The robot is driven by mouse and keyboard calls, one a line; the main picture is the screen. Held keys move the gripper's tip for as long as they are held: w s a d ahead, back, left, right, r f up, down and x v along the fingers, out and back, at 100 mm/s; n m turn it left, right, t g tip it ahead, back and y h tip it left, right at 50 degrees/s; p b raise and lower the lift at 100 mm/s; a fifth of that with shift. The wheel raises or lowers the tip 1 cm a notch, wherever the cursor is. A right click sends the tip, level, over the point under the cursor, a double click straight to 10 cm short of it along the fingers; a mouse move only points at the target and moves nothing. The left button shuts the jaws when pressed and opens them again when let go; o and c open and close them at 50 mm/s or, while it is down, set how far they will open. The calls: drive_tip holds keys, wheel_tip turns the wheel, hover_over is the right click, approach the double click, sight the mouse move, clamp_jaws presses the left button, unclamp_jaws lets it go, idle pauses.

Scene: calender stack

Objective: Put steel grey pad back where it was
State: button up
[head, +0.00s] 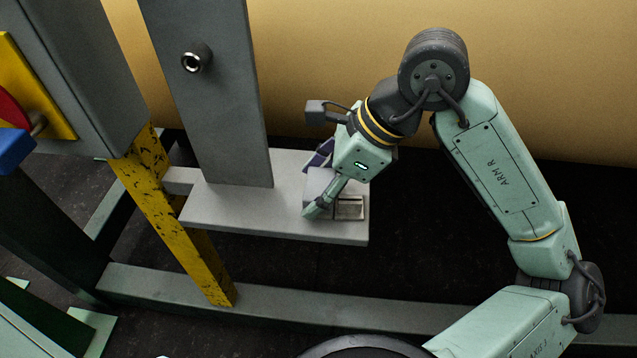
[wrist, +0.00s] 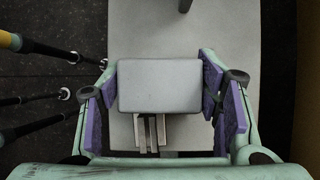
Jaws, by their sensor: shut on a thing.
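The steel grey pad (head: 321,182) is a pale grey block with rounded corners. It also shows in the wrist view (wrist: 160,86), between the purple-lined fingers. My gripper (head: 316,186) is shut on the pad by its left and right sides in the wrist view (wrist: 160,92). The pad is over the grey shelf (head: 240,212), near its right end in the head view. A metal fitting with slots (head: 351,208) is on the shelf beside the pad; in the wrist view the fitting (wrist: 150,132) is partly hidden under the pad. I cannot tell whether the pad touches the shelf.
A grey upright post (head: 222,110) with a round stud (head: 196,58) rises from the shelf on the left. A worn yellow post (head: 165,205) and a grey floor beam (head: 260,300) stand nearby. A tan wall (head: 330,50) is behind. The shelf's front left part is clear.

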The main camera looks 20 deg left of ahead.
drive_tip(key=shift+f+b, duration=0.45)
drive_tip(key=shift+b, duration=0.15)
drive_tip(key=o, duration=1.2)
drive_tip(key=shift+r, duration=0.1)
drive_tip(key=shift+r+p, duration=0.65)
drive_tip(key=shift+p, duration=0.4)
drive_tip(key=shift+d+r, duration=0.15)
drive_tip(key=shift+r, duration=0.1)
drive_tip(key=b+v, duration=0.2)
drive_tip(key=v, duration=0.9)
drive_tip(key=shift+b, duration=0.3)
drive_tip(key=shift+d+r, duration=0.1)
